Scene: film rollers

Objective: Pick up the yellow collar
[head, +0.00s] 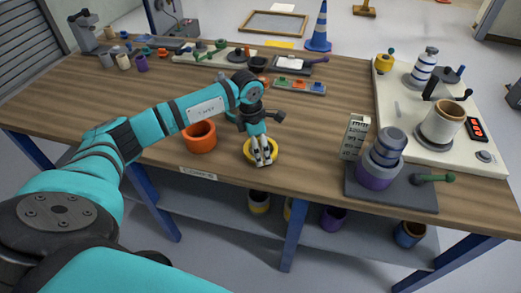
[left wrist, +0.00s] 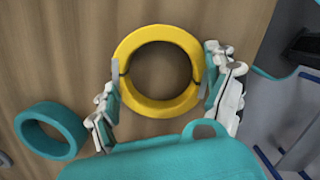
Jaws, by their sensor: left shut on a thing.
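The yellow collar (head: 273,157) is a thick ring near the front edge of the wooden table in the head view. My left gripper (head: 263,160) reaches down over it from above and hides part of it. In the left wrist view the collar (left wrist: 127,47) sits between the two fingers of my left gripper (left wrist: 165,88), one on each side, and the gripper is shut on it. Wood shows through its round opening. I cannot tell whether the collar touches the table. My right gripper is not in view.
An orange ring (head: 200,145) stands close left of the collar. A teal ring (left wrist: 50,132) lies beside it in the left wrist view. Bare tabletop (head: 318,130) lies behind.

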